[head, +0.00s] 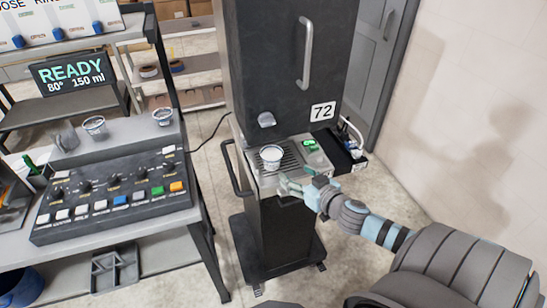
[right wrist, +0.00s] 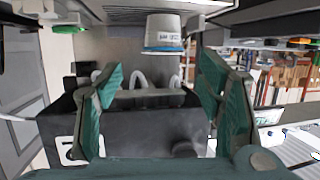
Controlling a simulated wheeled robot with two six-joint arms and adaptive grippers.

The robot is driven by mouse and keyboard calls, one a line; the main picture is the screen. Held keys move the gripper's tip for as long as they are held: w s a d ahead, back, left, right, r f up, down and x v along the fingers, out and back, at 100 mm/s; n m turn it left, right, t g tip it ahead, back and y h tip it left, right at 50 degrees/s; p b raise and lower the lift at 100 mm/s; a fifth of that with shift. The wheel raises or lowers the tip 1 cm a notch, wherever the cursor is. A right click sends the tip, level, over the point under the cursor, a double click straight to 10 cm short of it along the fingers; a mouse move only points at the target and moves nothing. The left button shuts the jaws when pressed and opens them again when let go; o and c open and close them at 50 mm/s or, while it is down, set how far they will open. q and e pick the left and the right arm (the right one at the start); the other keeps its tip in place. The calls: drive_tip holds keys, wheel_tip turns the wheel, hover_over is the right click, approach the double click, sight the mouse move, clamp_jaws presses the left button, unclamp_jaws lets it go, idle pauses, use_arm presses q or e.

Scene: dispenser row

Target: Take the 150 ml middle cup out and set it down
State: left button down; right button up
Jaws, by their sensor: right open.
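The cup (right wrist: 163,33) also shows in the right wrist view, upside down in that picture, with a blue band and small print too blurred to read. My right gripper (head: 290,188) is open and empty just in front of the tray, close to the cup. In the right wrist view its two green fingers (right wrist: 160,70) are spread apart, with the cup beyond their tips, not between them. My left gripper is not visible.
The dispenser (head: 275,60) bears a 72 label. At left, a control panel (head: 115,195) with buttons and more cups (head: 95,125) fills a table. A display (head: 72,73) reads READY, 80°, 150 ml. A black box (head: 348,150) sits right of the tray. Floor at right is clear.

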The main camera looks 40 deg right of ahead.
drive_tip(key=b, duration=0.3)
approach(267, 152)
drive_tip(key=shift+w+f, duration=0.45)
drive_tip(key=shift+f, duration=0.2)
drive_tip(key=shift+w+d+f, duration=0.1)
drive_tip(key=shift+w, duration=0.2)
drive_tip(key=b+x, duration=0.1)
drive_tip(key=x, duration=0.1)
drive_tip(key=b+x, duration=0.1)
drive_tip(key=x, duration=0.2)
drive_tip(key=shift+r, duration=0.2)
drive_tip(key=shift+w, duration=0.3)
drive_tip(key=shift+s+d+r, duration=0.1)
drive_tip(key=shift+s+r, duration=0.05)
drive_tip(key=c, duration=1)
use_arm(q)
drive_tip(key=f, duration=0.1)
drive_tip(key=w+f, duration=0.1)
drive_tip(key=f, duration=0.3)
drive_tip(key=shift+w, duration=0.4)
